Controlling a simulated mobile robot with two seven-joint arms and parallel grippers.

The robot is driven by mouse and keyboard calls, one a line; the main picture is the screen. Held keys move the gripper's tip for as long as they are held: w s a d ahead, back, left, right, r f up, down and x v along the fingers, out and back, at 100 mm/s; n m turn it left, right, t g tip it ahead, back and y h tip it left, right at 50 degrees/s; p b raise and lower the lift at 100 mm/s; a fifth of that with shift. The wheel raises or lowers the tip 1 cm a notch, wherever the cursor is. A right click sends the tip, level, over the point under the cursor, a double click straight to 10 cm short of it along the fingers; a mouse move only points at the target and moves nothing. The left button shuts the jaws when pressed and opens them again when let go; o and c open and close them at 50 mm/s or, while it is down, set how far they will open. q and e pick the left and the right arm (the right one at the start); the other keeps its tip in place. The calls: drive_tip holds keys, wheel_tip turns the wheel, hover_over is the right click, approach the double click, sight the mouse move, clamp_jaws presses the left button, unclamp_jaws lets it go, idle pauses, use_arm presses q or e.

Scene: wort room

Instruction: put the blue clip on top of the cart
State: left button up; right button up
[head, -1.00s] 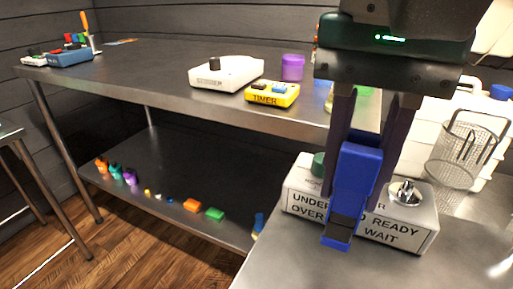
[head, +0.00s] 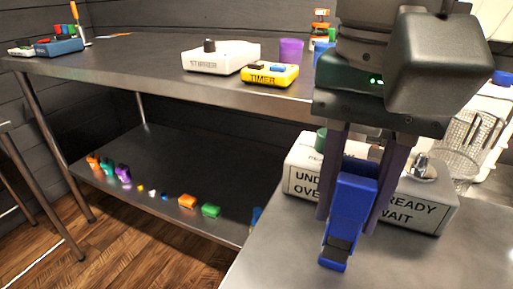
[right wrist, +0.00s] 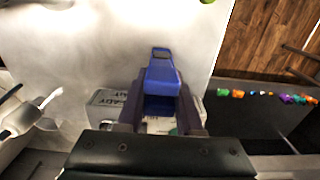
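My right gripper (head: 347,220) is shut on the blue clip (head: 339,243), with one finger on each side of it. The clip hangs lengthwise below the fingers, its dark-tipped end down. It is over a bare metal top (head: 290,255) at the lower right, which may be the cart; I cannot tell whether it touches. In the right wrist view the clip (right wrist: 162,76) sticks out from between the fingers over the pale metal top (right wrist: 110,45). My left gripper is out of view.
A white lettered box (head: 300,170) with knobs stands just behind the clip, with a wire basket (head: 475,135) to the right. A long bench (head: 130,70) holds a white STIRRER (head: 222,58), a yellow TIMER (head: 270,75) and a purple cup (head: 291,50). Its lower shelf (head: 190,165) carries several small coloured items.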

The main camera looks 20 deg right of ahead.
drive_tip(key=o, duration=0.3)
drive_tip(key=shift+o, duration=0.2)
drive_tip(key=shift+r, duration=0.25)
wheel_tip(320, 180, up, 12)
drive_tip(key=p, duration=0.2)
drive_tip(key=shift+p, duration=0.3)
drive_tip(key=shift+a, duration=0.1)
